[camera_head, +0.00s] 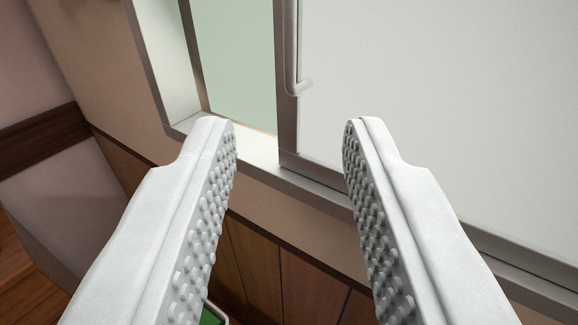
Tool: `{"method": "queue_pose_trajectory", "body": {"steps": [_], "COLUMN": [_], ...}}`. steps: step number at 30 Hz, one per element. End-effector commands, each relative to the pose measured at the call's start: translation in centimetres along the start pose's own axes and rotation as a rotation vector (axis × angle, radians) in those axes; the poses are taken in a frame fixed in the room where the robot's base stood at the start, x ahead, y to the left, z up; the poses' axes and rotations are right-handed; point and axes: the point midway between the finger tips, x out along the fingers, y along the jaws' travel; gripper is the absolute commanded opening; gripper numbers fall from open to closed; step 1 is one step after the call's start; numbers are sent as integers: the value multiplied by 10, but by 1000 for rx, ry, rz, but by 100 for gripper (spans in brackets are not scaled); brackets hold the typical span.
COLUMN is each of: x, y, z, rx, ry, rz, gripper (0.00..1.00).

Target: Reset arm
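My gripper (290,130) is open in the head camera view. Its two pale grey fingers, with studded inner faces, stand well apart. Nothing is held between them. Behind the fingertips is a metal-framed window or sliding door (430,90) with a pale panel. A slim light handle (297,60) is on the panel's left side, beyond the gap between the fingers. I cannot tell how far the fingertips are from the frame.
A pale green opening or pane (235,60) is left of the panel, above a light sill (258,152). Brown wood panelling (262,262) lies below. A green thing with a pale rim (212,314) shows partly at the bottom. Wooden floor (22,270) is at lower left.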

Motion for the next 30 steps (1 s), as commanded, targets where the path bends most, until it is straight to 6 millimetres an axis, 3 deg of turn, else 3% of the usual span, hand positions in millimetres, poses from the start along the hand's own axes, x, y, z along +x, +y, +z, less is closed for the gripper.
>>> {"method": "queue_pose_trajectory", "body": {"steps": [17,20,30], "x": [-8,-28,-137], "y": [0,0,0], "z": [0,2,28], "rx": [0,0,-2], "ry": [0,-1,-14], "rz": [1,4,14], "gripper": [33,33,33]}}
